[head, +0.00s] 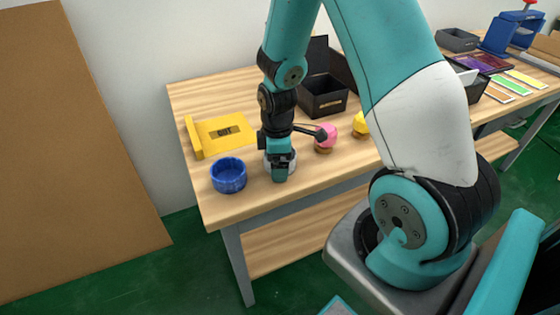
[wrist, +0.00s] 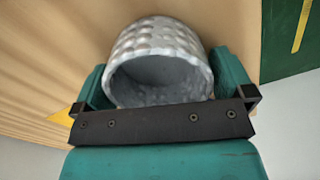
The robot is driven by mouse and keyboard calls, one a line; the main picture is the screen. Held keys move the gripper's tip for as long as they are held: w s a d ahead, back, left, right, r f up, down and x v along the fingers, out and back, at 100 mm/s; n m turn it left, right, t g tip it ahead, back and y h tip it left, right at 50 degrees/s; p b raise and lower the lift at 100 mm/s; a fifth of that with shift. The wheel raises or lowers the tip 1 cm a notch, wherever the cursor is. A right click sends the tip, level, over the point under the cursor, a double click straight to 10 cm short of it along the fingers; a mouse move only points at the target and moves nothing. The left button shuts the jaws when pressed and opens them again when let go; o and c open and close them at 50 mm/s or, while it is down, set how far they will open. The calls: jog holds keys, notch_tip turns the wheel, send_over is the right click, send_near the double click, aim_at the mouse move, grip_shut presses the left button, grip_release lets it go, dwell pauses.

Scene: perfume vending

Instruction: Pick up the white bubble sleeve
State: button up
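The white bubble sleeve (wrist: 160,38) is a short, bumpy, hollow cylinder. In the wrist view it lies between the two teal fingers of my gripper (wrist: 163,85), its open end facing the camera. I see no clear gap on either side, but whether the fingers press on it cannot be told. In the head view my gripper (head: 281,171) points down at the front left of the table, and the sleeve (head: 267,163) shows only in part behind it, at table level.
A blue round container (head: 229,177) stands close to the left of my gripper. A pink ball-topped item (head: 327,136), a yellow one (head: 361,124) and a black open box (head: 324,97) are to the right. The wooden table's (head: 245,208) front edge is near.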

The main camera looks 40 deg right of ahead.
jog(key=c, duration=0.6)
jog(key=shift+r, duration=0.15)
